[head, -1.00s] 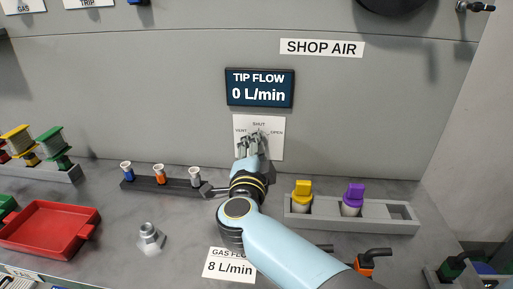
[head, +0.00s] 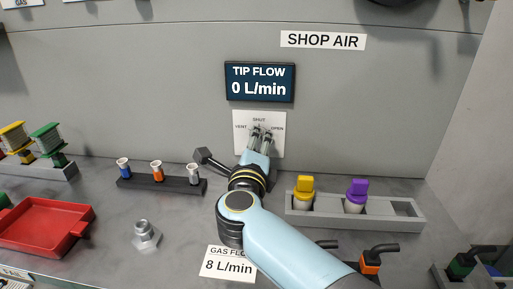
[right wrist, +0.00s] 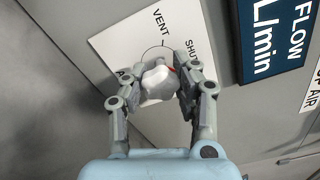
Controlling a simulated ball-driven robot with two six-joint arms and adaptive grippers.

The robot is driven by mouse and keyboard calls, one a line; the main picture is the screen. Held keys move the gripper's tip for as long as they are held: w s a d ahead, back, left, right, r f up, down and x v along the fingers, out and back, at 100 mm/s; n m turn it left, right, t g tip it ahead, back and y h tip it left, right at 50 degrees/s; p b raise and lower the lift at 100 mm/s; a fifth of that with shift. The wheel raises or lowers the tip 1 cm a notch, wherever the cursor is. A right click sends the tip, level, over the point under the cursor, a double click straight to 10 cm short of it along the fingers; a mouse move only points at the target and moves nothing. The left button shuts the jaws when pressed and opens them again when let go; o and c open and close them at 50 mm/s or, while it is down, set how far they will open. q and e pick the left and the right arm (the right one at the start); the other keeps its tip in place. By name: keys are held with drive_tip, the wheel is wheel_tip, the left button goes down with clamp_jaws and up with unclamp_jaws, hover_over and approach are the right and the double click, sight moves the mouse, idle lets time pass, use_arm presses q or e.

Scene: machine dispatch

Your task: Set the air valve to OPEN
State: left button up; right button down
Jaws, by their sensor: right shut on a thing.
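The air valve's plate (head: 275,146) is white, on the grey panel below the TIP FLOW display, with words VENT, SHUT and OPEN around its top. My right gripper (head: 262,131) is at the plate. In the right wrist view, the right gripper (right wrist: 164,75) is shut on the valve's pale grey knob (right wrist: 157,86), one finger on each side. A small red mark on the knob shows near the finger on the SHUT side. The knob is mostly hidden by the fingers in the head view. My left gripper is not in view.
The TIP FLOW display (head: 260,94) reads 0 L/min. A grey rack (head: 382,221) with yellow and purple capped items stands right of my arm. A dark strip (head: 182,186) with several small nozzles lies left. A red tray (head: 42,229) is further left.

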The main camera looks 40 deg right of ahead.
sight(258, 95)
drive_tip(key=shift+f+m+b, duration=0.1)
drive_tip(key=shift+m+b, duration=0.35)
drive_tip(key=shift+m, duration=0.65)
drive_tip(key=c, duration=0.9)
unclamp_jaws()
drive_tip(key=shift+c, duration=0.2)
drive_tip(key=shift+r, duration=0.35)
wheel_tip(258, 95, up, 10)
drive_tip(key=shift+f, duration=0.25)
